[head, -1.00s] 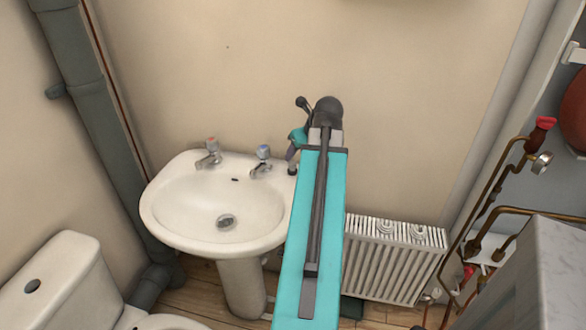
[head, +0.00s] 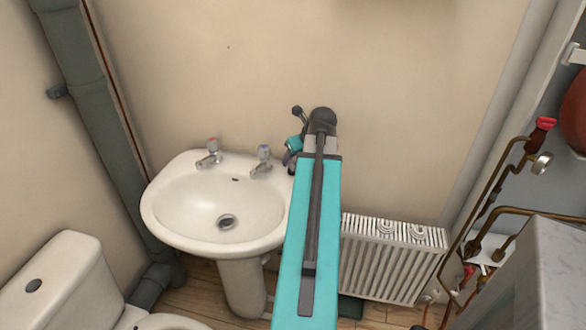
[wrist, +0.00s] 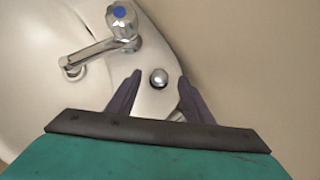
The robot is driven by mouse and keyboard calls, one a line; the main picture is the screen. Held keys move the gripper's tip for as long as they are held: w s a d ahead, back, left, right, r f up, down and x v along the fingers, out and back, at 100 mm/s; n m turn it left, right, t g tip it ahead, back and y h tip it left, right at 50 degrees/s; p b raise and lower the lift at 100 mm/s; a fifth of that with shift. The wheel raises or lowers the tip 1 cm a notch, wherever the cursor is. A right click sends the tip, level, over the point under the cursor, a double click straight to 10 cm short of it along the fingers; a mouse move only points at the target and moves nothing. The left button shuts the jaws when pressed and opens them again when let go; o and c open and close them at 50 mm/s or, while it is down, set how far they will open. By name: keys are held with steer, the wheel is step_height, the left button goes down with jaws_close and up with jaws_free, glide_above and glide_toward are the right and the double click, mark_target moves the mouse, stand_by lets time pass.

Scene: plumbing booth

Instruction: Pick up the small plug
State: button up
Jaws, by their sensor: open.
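The small plug (wrist: 159,78) shows in the wrist view as a small, shiny round metal piece on the basin's right-hand rim, right of the blue-capped tap. My gripper (wrist: 160,79) is open, with one dark finger to the left of the plug and one to the right. Both fingers look apart from it; I cannot tell their height above the rim. In the head view, my arm covers most of the gripper, and the plug cannot be made out there.
The white basin (head: 190,225) has a red-capped tap (head: 210,155) and a blue-capped tap (head: 262,160), the latter close to my gripper. The wall rises just behind. A radiator (head: 388,262) stands to the right, and a toilet cistern (head: 60,280) at lower left.

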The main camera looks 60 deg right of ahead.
mark_target(292, 162)
steer(key=shift+p+x, duration=0.3)
steer(key=shift+x, duration=1.9)
steer(key=shift+s, duration=0.1)
jaws_close()
steer(key=shift+r+b, duration=0.3)
steer(key=shift+r, duration=1.4)
steer(key=s+a, duration=0.1)
steer(key=s, duration=0.1)
steer(key=s+a+b, duration=0.1)
steer(key=s+a, duration=0.1)
steer(key=s+a+b, duration=0.1)
steer(key=s, duration=0.1)
steer(key=shift+s+a+r, duration=0.1)
steer(key=shift+a+r, duration=0.1)
steer(key=shift+a, duration=0.2)
steer(key=shift+s+a+b, duration=0.15)
steer(key=shift+s+b, duration=0.05)
steer(key=shift+b, duration=0.95)
steer(key=b, duration=0.3)
steer(key=shift+s+a, duration=0.2)
steer(key=shift+s, duration=0.1)
